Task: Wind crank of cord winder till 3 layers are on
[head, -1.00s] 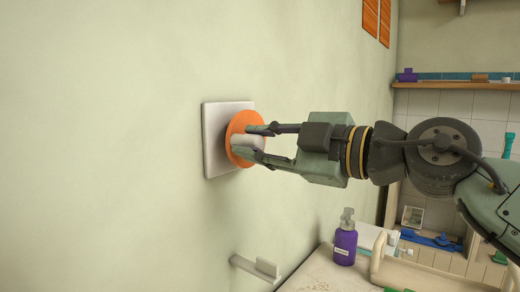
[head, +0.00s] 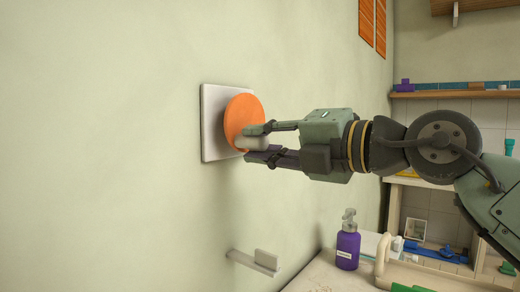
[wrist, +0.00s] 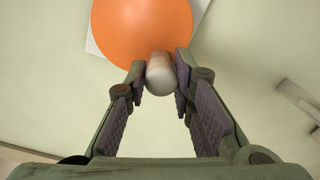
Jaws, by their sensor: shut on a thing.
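The cord winder is on the wall: a whitish square plate (head: 213,125) with an orange disc (head: 244,112) on its front. A pale grey crank knob (head: 252,143) sticks out from the lower part of the disc. My gripper (head: 256,142) is shut on the knob, one finger above it and one below in the head view. In the wrist view the knob (wrist: 161,74) sits between the fingertips, against the orange disc (wrist: 140,30). I see no cord or layers; any wound cord is hidden behind the disc.
A small whitish wall bracket (head: 256,262) juts out below the winder. A purple pump bottle (head: 347,246) stands on the counter at lower right. A wooden shelf (head: 450,96) is on the far wall. The wall around the winder is bare.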

